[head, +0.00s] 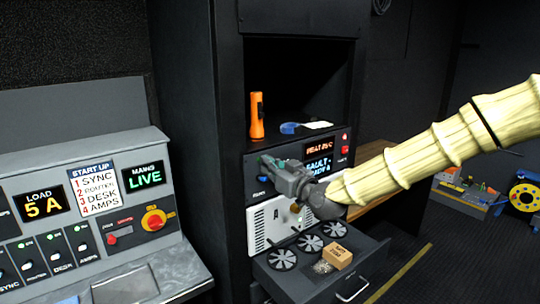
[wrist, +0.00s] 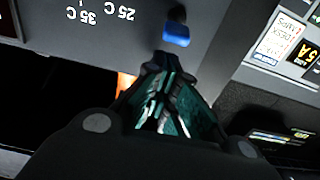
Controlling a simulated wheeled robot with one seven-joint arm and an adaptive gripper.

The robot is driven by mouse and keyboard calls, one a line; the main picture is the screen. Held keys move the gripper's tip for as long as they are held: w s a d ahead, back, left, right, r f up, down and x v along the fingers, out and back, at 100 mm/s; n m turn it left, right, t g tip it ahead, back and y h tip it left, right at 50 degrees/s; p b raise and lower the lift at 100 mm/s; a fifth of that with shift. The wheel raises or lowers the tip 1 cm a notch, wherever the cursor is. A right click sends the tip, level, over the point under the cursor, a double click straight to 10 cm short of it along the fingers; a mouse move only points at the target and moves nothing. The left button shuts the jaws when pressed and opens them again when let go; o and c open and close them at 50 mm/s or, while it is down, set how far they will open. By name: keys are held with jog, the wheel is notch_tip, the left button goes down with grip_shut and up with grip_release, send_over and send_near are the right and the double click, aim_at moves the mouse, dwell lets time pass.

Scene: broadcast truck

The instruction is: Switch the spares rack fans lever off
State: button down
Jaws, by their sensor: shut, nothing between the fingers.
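My gripper (head: 265,161) is shut and empty, in front of the left part of the rack's dark control panel (head: 251,163). In the wrist view, my closed fingertips (wrist: 164,62) are close to a blue-tipped lever (wrist: 176,36) on the grey panel. I cannot tell whether they touch it. Its dark base shows beyond the blue tip, and its on or off position is unclear. The wrist picture is upside down, with 25 C and 35 C markings beside the lever.
An orange torch (head: 257,115) and a blue roll (head: 289,128) stand on the shelf above the panel. Below are a white vented unit (head: 257,231) and an open drawer (head: 352,289) holding several fans and a cardboard box (head: 338,256). A control desk (head: 85,215) is at left.

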jog(key=shift+s+d+f, duration=0.1)
jog(key=shift+f, duration=0.45)
jog(key=shift+s, duration=0.1)
jog(key=shift+f+b, duration=0.25)
jog(key=shift+b, duration=0.45)
